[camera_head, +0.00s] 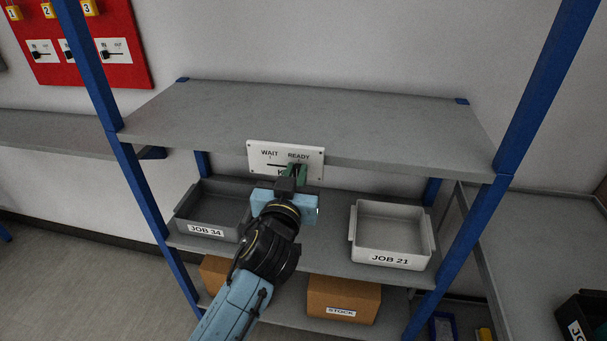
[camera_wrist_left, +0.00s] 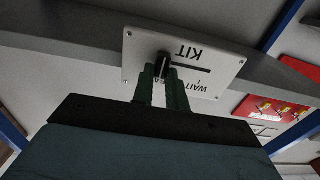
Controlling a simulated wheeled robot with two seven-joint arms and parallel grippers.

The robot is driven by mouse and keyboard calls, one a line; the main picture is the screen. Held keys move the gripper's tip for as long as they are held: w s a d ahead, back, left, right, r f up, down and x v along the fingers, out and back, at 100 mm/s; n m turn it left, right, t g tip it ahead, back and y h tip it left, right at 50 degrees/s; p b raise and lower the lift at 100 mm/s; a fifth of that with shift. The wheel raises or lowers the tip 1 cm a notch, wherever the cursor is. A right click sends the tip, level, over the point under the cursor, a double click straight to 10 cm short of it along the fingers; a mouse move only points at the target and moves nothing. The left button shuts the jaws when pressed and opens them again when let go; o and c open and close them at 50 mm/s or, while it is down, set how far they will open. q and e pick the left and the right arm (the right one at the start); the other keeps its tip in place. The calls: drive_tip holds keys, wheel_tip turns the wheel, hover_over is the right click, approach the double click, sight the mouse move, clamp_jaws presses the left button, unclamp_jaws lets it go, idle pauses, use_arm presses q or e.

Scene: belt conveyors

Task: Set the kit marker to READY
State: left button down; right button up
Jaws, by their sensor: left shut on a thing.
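The kit marker is a white plate (camera_head: 258,158) on the front edge of the upper shelf, with WAIT on the left and READY on the right. The plate also shows upside down in the left wrist view (camera_wrist_left: 225,62). Its black slider knob (camera_wrist_left: 163,62) stands at the READY end of the slot, and the bare slot runs from it toward WAIT. My left gripper (camera_head: 297,171) is shut on the knob, its green fingers on both sides of it. The fingers hide part of the READY and KIT lettering. My right gripper is not in view.
Below are a dark grey JOB 34 bin (camera_head: 206,230) and a light grey JOB 21 bin (camera_head: 391,261). A STOCK carton (camera_head: 343,299) sits lower. Blue posts (camera_head: 540,90) flank the shelf (camera_head: 330,115). A red board (camera_head: 115,75) hangs at upper left.

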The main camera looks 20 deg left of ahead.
use_arm(q)
drive_tip(key=shift+d, duration=0.15)
drive_tip(key=c, duration=1.5)
unclamp_jaws()
drive_tip(key=shift+d, duration=0.1)
drive_tip(key=shift+c, duration=0.2)
drive_tip(key=shift+o, duration=0.7)
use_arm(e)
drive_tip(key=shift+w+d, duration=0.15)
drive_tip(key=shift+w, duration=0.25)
use_arm(q)
drive_tip(key=s+d+b, duration=0.1)
drive_tip(key=s, duration=1.2)
drive_tip(key=shift+s+d+b, duration=0.15)
drive_tip(key=shift+d+b, duration=0.15)
drive_tip(key=shift+b, duration=0.05)
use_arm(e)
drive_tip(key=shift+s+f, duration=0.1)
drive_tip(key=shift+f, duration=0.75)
